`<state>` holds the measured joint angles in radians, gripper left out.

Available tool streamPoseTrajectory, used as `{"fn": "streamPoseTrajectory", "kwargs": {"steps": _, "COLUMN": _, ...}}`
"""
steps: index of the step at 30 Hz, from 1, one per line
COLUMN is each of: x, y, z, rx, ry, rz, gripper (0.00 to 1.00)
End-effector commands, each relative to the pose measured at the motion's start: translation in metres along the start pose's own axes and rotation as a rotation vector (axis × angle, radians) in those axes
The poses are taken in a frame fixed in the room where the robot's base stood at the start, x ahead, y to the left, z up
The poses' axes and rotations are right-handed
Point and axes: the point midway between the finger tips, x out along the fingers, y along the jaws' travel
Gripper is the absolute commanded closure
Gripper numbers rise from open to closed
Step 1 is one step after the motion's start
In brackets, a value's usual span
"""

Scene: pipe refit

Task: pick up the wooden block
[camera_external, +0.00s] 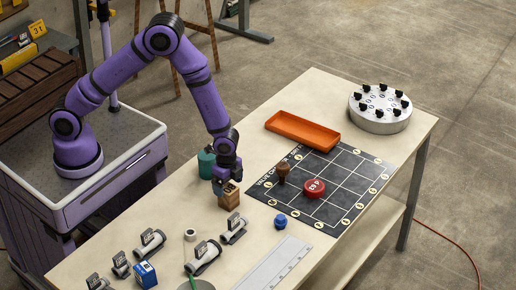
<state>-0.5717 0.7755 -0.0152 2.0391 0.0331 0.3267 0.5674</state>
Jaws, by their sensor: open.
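A small wooden block (229,198) with dark marks on it sits on the pale workbench, left of the black grid board. My gripper (226,183) points down right at the block's top. Its jaws are open. At this size I cannot tell whether the fingers straddle the block or only hover at its upper edge. The gripper hides part of the block's top.
A green cylinder (206,163) stands close behind my gripper. The black grid board (345,190) carries a brown stamp (283,173) and a red disc (314,188). An orange tray (302,131) and round silver holder (380,108) lie beyond. Several pipe fittings (202,257) lie in front.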

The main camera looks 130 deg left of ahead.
Motion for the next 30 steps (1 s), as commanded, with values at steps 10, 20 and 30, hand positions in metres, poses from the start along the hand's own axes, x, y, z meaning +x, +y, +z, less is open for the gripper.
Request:
{"fn": "streamPoseTrajectory", "kwargs": {"steps": 10, "x": 0.038, "y": 0.000, "z": -0.002, "rx": 0.001, "ry": -0.001, "rz": 0.000, "gripper": 0.12}}
{"fn": "streamPoseTrajectory", "kwargs": {"steps": 20, "x": 0.039, "y": 0.000, "z": -0.002, "rx": 0.000, "ry": 0.000, "rz": 0.000, "gripper": 0.32}}
{"fn": "streamPoseTrajectory", "kwargs": {"steps": 30, "x": 0.038, "y": 0.000, "z": -0.002, "rx": 0.000, "ry": 0.000, "rz": 0.000, "gripper": 0.68}}
